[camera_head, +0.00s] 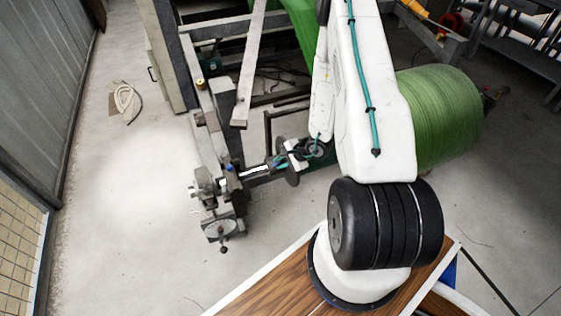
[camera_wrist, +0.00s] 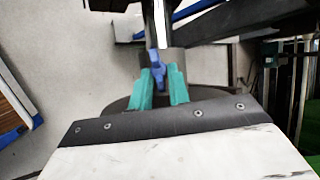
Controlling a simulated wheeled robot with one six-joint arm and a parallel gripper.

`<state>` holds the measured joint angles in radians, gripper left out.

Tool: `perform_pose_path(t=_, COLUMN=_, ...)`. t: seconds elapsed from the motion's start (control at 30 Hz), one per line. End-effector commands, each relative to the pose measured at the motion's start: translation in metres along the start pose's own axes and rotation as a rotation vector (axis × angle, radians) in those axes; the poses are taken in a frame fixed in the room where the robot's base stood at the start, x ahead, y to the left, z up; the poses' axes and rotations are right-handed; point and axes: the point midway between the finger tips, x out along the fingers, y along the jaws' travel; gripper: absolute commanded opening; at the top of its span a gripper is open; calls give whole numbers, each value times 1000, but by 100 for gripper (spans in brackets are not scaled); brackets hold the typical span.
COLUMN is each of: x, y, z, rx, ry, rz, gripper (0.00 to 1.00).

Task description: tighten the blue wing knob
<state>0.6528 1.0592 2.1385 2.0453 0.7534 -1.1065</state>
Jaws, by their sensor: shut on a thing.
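The blue wing knob (camera_wrist: 158,76) shows in the wrist view, upright in the picture, on a grey collar (camera_wrist: 175,56) around a shaft. My gripper (camera_wrist: 160,86) has its two teal fingers on either side of the knob's lower part and is shut on it. The knob cannot be made out clearly there. Where the fingers touch the knob is partly hidden.
A large green roll (camera_head: 440,112) lies to the right, behind my arm. A coiled cord (camera_head: 124,100) lies on the floor, which is otherwise clear at left.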

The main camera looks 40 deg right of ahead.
Motion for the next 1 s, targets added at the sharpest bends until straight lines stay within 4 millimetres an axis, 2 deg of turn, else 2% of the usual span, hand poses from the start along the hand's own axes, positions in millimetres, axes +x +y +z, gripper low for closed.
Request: perform_pose_path(t=1.0, x=3, y=12, z=6, rx=852, ry=-2, rz=-453, gripper=0)
